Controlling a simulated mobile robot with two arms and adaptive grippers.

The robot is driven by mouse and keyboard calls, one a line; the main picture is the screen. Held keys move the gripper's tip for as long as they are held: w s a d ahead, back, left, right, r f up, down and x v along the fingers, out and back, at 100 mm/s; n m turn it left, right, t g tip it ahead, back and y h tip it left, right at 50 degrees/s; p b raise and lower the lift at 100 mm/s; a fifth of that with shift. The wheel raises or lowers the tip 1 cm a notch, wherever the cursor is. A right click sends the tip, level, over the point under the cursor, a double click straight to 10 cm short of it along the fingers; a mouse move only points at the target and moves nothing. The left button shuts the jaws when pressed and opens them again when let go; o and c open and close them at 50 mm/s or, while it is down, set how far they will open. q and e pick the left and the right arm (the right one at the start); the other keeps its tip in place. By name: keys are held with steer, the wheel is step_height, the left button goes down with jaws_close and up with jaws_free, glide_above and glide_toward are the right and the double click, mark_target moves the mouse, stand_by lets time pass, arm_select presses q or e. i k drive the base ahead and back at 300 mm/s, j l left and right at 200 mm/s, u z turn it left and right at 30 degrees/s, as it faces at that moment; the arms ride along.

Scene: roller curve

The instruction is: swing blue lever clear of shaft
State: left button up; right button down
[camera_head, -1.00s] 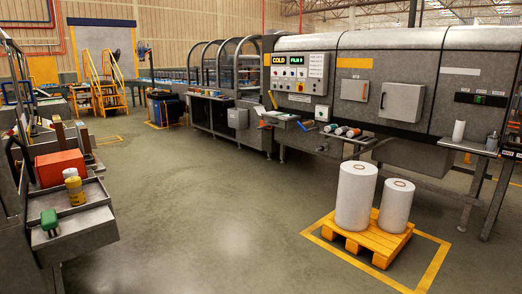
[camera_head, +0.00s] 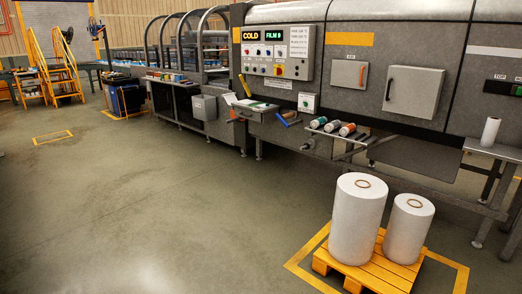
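A small blue lever (camera_head: 283,119) sits slanted at the right end of the shelf below the machine's control panel. It is far off and small. A second thin slanted bar (camera_head: 244,86) rises at the left end of the same shelf, and its colour is hard to tell. I cannot make out the shaft or whether the blue lever touches it. Neither of my grippers is in view.
The grey machine (camera_head: 352,85) runs along the back. Several rolls (camera_head: 347,129) lie on a rack right of the lever. A wooden pallet (camera_head: 378,268) with two white film rolls (camera_head: 357,220) stands at front right. The floor at left and centre is clear.

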mark_target(279, 116)
steer(key=i+u, duration=0.15)
steer(key=i, duration=0.75)
steer(key=i+u, duration=0.1)
steer(key=i, duration=0.8)
steer(key=i+l+u, duration=0.15)
steer(key=i, duration=0.7)
steer(key=i+l, duration=0.15)
steer(key=i, duration=0.45)
steer(key=i+l, duration=0.2)
steer(key=i, duration=0.4)
steer(key=i+l, duration=0.15)
steer(key=i, duration=0.45)
steer(key=i+l, duration=0.15)
steer(key=i, duration=0.45)
steer(key=i+l+u, duration=0.1)
steer(key=l, duration=0.4)
steer(key=i+l, duration=0.2)
steer(key=l, duration=0.3)
steer(key=i+l+u, duration=0.15)
steer(key=l, duration=0.3)
steer(key=i+l+u, duration=0.1)
steer(key=l, duration=0.45)
steer(key=i+l, duration=0.15)
steer(key=l, duration=0.35)
steer(key=k+l+u, duration=0.1)
steer(key=l, duration=0.3)
